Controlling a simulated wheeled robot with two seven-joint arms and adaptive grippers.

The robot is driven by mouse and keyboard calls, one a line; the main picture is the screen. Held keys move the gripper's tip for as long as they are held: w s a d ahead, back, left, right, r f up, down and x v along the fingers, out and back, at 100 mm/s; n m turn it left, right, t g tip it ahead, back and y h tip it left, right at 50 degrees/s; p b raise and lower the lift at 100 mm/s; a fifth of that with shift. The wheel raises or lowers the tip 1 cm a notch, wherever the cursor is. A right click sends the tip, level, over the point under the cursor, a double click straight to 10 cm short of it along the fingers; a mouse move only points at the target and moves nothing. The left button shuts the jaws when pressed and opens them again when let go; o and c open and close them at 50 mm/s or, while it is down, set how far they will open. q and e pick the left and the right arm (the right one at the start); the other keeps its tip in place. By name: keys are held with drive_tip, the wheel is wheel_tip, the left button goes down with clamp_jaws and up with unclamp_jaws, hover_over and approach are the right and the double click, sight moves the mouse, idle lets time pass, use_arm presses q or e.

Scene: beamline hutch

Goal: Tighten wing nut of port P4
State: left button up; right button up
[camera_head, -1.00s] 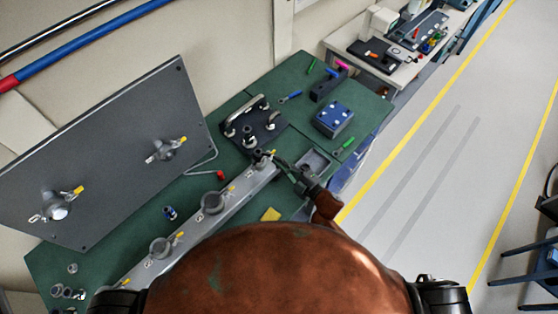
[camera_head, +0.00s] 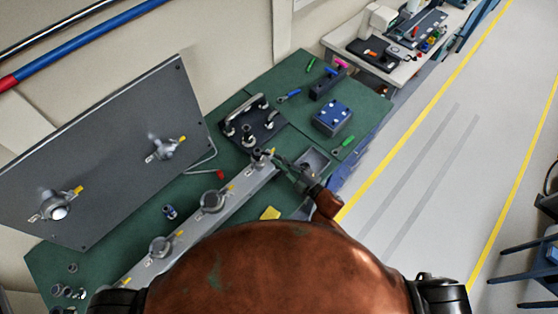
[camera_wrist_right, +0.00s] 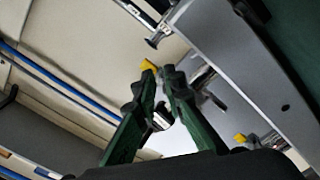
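My right gripper (camera_head: 279,161) is at the far end of a long grey rail (camera_head: 240,187), beside its end port (camera_head: 258,155) with a yellow tag. In the right wrist view, the green fingers (camera_wrist_right: 161,80) are a narrow gap apart. I see nothing clearly gripped between them. A metal port fitting (camera_wrist_right: 204,78) lies just right of the fingertips, and a yellow tag (camera_wrist_right: 147,66) shows beyond them. The rail also carries a middle port (camera_head: 212,202) and a near port (camera_head: 160,247). Port labels are too small to read. My left gripper is not in view.
A tilted grey panel (camera_head: 110,140) with two tagged fittings stands at the left. Loose fittings lie at the near left.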

drive_tip(key=v, duration=1.2)
drive_tip(key=shift+w, duration=0.1)
